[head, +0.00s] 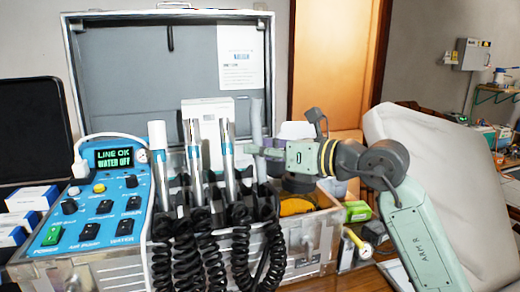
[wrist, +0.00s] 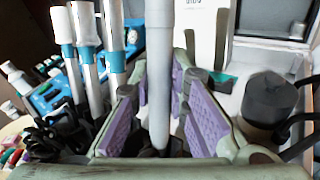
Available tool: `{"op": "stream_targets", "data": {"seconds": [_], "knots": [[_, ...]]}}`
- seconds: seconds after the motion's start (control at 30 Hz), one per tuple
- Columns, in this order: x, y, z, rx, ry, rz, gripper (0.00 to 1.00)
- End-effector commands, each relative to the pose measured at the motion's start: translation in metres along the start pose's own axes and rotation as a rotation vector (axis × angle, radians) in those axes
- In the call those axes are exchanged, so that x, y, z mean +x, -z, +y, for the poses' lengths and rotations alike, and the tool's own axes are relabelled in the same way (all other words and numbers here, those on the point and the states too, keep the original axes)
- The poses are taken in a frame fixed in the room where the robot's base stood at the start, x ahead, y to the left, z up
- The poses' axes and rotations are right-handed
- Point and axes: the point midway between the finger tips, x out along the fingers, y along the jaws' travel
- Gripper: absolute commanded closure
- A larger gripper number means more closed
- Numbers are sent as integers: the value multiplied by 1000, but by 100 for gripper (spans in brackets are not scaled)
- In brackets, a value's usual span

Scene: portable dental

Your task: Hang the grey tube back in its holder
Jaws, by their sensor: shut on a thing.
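The grey tube (head: 256,122) stands upright at the right end of the row of handpieces. My gripper (head: 262,152) reaches in from the right and is shut on it. In the wrist view the grey tube (wrist: 159,70) runs upright between my gripper's purple pads (wrist: 160,105). The black holders (head: 238,212) stand in a row along the front of the case, with coiled black hoses hanging below. The tube's lower end is hidden in the head view, so I cannot tell whether it sits in its holder.
Several blue-and-white handpieces (head: 228,150) stand close left of the tube. The blue control panel (head: 105,205) is further left; its screen reads "LINE OK, WATER OFF". The open case lid (head: 120,60) and a white box (head: 205,110) are behind. A dark round canister (wrist: 270,98) stands to the right.

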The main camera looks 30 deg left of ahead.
Motion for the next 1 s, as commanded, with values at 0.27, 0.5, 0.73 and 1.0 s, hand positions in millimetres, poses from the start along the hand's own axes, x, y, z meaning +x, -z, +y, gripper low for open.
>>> {"op": "stream_targets", "data": {"seconds": [0.27,0.5,0.73,1.0], "knots": [[0,6,0,0,0,0,100],[-2,16,-1,0,0,0,100],[-3,25,-1,0,0,0,100],[-4,28,0,0,0,0,100]]}}
